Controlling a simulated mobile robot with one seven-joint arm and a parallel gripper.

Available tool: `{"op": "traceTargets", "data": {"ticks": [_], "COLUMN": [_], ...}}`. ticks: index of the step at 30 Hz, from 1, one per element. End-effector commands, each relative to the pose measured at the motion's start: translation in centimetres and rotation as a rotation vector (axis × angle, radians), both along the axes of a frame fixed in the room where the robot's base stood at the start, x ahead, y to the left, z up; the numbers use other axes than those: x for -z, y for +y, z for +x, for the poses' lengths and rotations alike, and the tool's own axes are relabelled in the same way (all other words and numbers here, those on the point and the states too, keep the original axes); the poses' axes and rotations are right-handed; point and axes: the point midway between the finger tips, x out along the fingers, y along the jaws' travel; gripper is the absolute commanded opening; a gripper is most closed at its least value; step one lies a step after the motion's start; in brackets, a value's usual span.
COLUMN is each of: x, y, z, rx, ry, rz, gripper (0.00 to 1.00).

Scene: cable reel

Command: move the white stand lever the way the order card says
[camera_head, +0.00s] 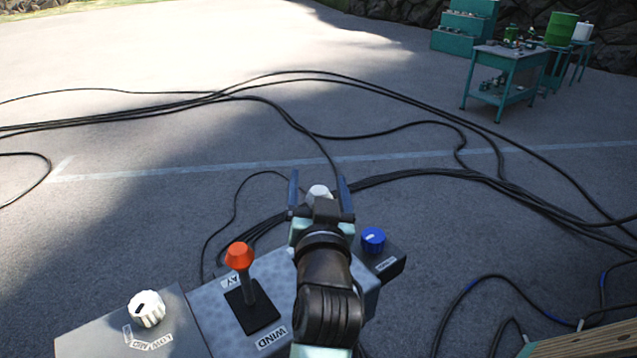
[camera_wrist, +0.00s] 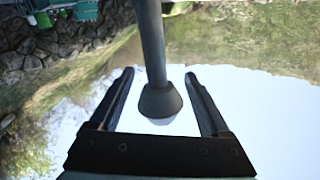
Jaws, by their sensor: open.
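The white stand lever's knob (camera_head: 319,191) shows between the fingers of my gripper (camera_head: 318,184), above the control box. My arm hides its shaft and base in the head view. In the wrist view, a grey lever shaft (camera_wrist: 151,45) comes down from the top edge and ends in a shaded, rounded knob (camera_wrist: 160,100). The knob is between the open fingers of my gripper (camera_wrist: 160,76), with a visible gap on both sides. The order card is not in view.
An orange-knobbed lever (camera_head: 239,258) stands left of my arm on the grey control box (camera_head: 215,325), by WIND and PAY labels. A white dial (camera_head: 147,308) is at left, a blue dial (camera_head: 373,240) close right. Cables (camera_head: 420,178) cross the ground. A green workbench (camera_head: 508,57) stands far right.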

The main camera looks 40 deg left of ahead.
Motion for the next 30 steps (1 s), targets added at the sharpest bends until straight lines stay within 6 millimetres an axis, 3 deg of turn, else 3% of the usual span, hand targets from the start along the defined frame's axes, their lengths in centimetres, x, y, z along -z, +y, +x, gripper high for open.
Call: {"op": "traceTargets", "data": {"ticks": [2,14,25,30], "x": [0.0,0.0,-0.1,-0.4], "y": [0.0,0.0,0.1,1.4], "z": [0.0,0.0,0.0,0.5], "rx": [0.000,0.000,0.000,-0.003], "ry": [0.000,0.000,0.002,0.031], "rz": [0.000,0.000,-0.007,-0.085], "gripper": [0.71,0.00,0.00,0.00]}}
